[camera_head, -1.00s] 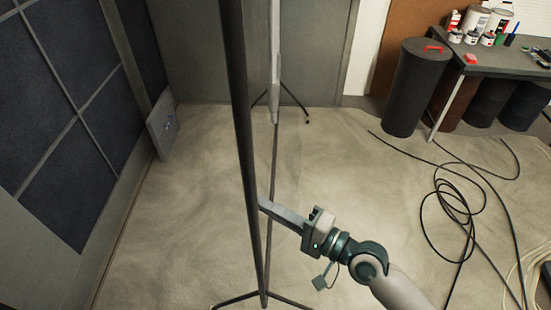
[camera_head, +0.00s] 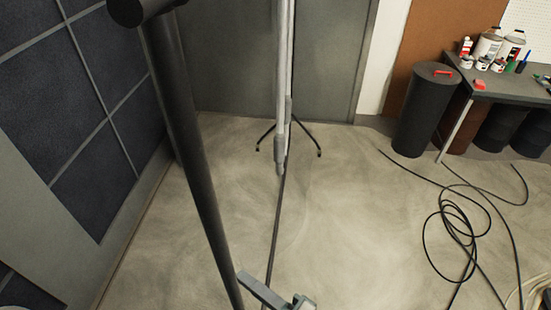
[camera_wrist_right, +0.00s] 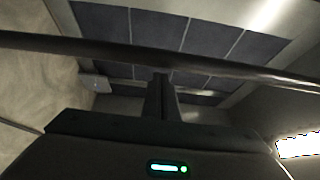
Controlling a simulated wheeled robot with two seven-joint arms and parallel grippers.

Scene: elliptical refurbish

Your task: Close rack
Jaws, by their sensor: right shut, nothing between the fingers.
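The rack shows as a dark upright pole (camera_head: 190,150) close to me, with a thick dark bar end at its top. It leans in the picture from upper left to lower middle. A light grey pole (camera_head: 284,95) stands farther back on splayed dark legs. My right gripper (camera_head: 258,290) is at the bottom edge, fingers shut and empty, pointing up-left beside the dark pole's lower part. In the right wrist view a dark pole (camera_wrist_right: 230,68) crosses the picture just beyond the shut fingers (camera_wrist_right: 160,90); I cannot tell whether they touch. My left gripper is not in view.
A black cylindrical bin (camera_head: 423,112) and a workbench (camera_head: 505,88) with bottles and cans stand at the right. Black cable (camera_head: 452,225) lies coiled on the floor. Dark wall panels (camera_head: 60,120) line the left. The floor between is mostly clear.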

